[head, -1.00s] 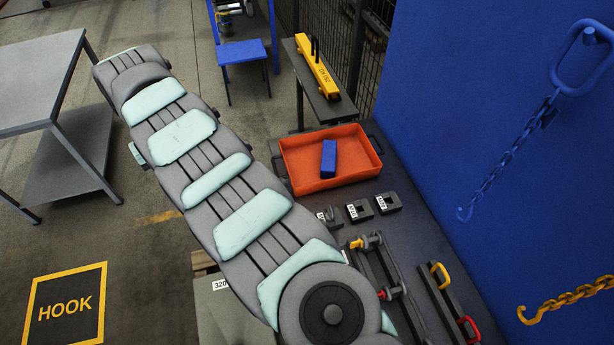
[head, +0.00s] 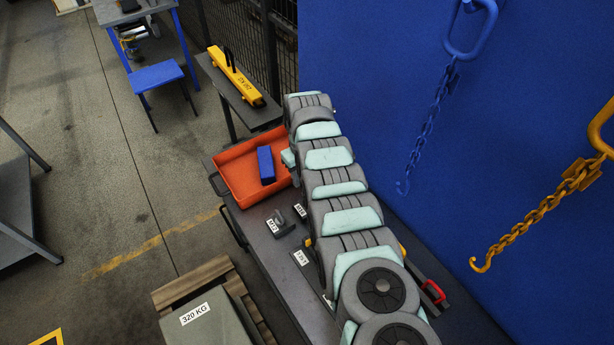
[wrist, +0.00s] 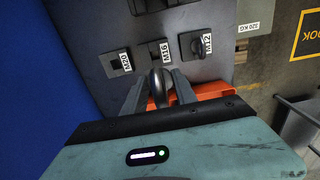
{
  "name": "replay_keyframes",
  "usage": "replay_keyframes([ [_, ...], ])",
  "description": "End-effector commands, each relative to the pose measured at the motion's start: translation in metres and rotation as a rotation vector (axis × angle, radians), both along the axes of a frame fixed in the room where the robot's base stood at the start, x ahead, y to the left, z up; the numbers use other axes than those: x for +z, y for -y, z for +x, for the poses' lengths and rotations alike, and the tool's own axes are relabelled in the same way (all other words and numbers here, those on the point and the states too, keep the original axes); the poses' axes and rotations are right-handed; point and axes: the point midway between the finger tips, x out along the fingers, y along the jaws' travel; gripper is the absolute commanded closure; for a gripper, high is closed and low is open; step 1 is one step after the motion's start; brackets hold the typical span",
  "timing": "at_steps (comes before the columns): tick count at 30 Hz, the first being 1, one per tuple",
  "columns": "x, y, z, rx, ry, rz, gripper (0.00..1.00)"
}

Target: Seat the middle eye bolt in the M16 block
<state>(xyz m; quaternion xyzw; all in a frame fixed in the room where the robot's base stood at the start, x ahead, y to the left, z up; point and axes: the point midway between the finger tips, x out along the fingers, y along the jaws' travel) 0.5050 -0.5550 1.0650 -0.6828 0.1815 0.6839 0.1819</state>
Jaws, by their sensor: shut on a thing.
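The eye bolt in my gripper (wrist: 158,92) shows as a grey ring (wrist: 157,82) in the wrist view, clamped between the two fingers. Its shank is hidden. The M16 block (wrist: 152,63) lies just beyond the ring in that view, between the M20 and M12 blocks. I cannot tell the bolt's height above it or whether they touch. In the head view my arm covers my gripper and the held bolt.
The M20 block (wrist: 115,64) is left of M16 in the wrist view. The M12 block (wrist: 191,46) is right of it, with an eye bolt (wrist: 198,45) in it. An orange tray (head: 226,172) holds a blue block (head: 266,165). Chains hang by the blue wall.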

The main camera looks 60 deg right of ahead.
Motion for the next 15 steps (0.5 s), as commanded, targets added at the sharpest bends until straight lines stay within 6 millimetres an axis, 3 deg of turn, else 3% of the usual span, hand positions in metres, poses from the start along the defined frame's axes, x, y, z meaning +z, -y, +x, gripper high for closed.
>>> replay_keyframes([
  [4, -0.005, 0.008, -0.012, -0.009, 0.002, -0.002, 1.00],
  [15, -0.028, 0.008, -0.013, -0.009, -0.001, -0.001, 1.00],
])
